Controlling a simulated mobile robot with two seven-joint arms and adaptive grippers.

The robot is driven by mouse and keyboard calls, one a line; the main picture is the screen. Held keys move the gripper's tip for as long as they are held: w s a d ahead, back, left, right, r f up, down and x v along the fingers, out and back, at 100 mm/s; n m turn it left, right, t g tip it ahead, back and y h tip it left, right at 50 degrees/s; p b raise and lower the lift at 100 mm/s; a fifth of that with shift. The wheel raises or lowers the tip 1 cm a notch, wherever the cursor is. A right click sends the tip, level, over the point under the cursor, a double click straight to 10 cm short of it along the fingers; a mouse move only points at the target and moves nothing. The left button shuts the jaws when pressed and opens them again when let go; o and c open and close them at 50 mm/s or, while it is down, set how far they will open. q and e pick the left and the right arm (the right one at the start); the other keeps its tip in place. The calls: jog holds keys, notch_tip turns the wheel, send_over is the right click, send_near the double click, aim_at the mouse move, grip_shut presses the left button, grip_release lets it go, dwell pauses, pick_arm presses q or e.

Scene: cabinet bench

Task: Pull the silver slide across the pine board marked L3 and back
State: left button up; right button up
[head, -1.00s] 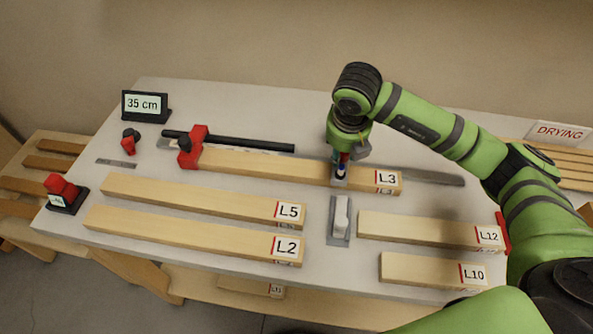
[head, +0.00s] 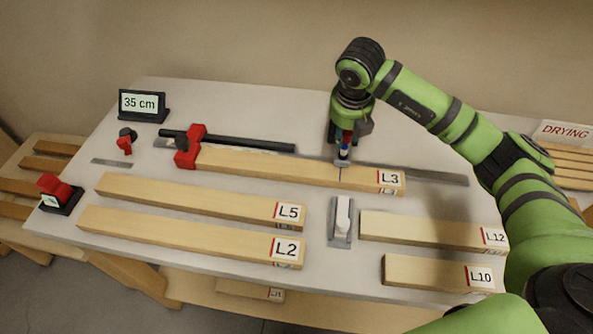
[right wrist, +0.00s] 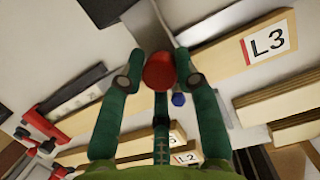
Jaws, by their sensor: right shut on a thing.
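The pine board L3 (head: 290,172) lies along the back of the bench, against a metal rail. A thin dark line (head: 341,173) crosses its top near the label end. My right gripper (head: 344,148) stands over the board's far edge. In the right wrist view my right gripper (right wrist: 160,75) is shut on the red knob (right wrist: 160,70) of the silver slide. The slide's plate (head: 342,161) shows at the board's far edge, partly hidden by the gripper. A blue knob (right wrist: 179,100) shows beside the red one. My left gripper is not in view.
A red stop block (head: 189,147) stands at the board's left end, with a black bar behind. Boards L5 (head: 190,199), L2 (head: 180,235), L12 (head: 420,229) and L10 (head: 425,271) lie in front. A grey holder (head: 340,235) stands between them. A "35 cm" display (head: 142,104) stands back left.

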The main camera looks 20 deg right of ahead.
jog(key=shift+w+d+b, duration=0.2)
jog(key=shift+w+d, duration=0.15)
jog(key=shift+w, duration=0.25)
jog(key=shift+w+d+b, duration=0.2)
jog(key=shift+w+d, duration=0.1)
jog(key=shift+w, duration=0.25)
jog(key=o, duration=0.9)
jog(key=shift+r, duration=0.1)
jog(key=shift+r+p, duration=2.6)
jog(key=shift+r, duration=1.8)
jog(key=shift+r, duration=0.1)
